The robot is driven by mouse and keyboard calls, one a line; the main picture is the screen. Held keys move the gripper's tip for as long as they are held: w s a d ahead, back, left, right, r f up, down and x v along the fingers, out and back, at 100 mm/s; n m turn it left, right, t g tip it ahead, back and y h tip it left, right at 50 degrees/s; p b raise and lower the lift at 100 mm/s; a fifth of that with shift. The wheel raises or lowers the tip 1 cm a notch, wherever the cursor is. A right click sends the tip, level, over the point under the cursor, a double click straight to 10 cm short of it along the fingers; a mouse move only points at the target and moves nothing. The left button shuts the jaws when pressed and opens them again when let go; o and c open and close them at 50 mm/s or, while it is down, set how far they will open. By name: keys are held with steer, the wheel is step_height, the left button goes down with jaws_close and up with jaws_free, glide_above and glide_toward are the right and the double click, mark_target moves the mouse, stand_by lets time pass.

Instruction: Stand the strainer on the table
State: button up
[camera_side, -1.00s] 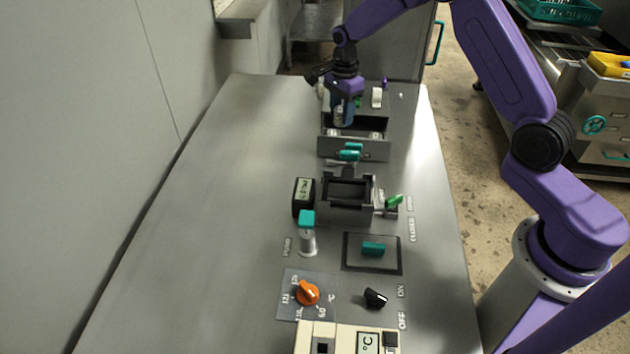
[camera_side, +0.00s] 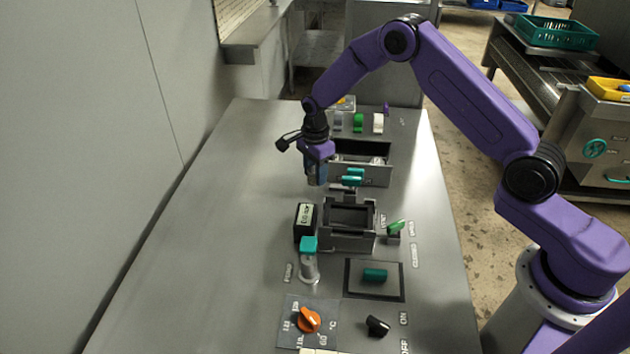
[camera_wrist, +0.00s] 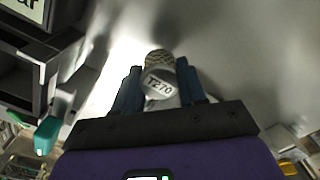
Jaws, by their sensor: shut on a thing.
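My gripper (camera_side: 316,175) is above the table (camera_side: 240,200), to the left of the open drawer (camera_side: 375,176) in the side view. In the wrist view my gripper (camera_wrist: 160,80) has its two blue fingers closed on the strainer (camera_wrist: 160,78). The strainer shows a round end marked T270 and a mesh part beyond it. Pale table surface lies behind it. In the side view the fingers hide the strainer, and I cannot tell its height above the table.
The drawer has a teal handle (camera_side: 352,176). A dark open box (camera_side: 348,222), a small display (camera_side: 305,222) and a teal-topped pump (camera_side: 308,258) stand nearer the camera. Several small coloured items line the back edge. The left side of the table is clear.

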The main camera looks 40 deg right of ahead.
steer(key=shift+f, duration=1.45)
steer(key=shift+f, duration=0.15)
steer(key=o, duration=1.1)
steer(key=shift+c, duration=0.2)
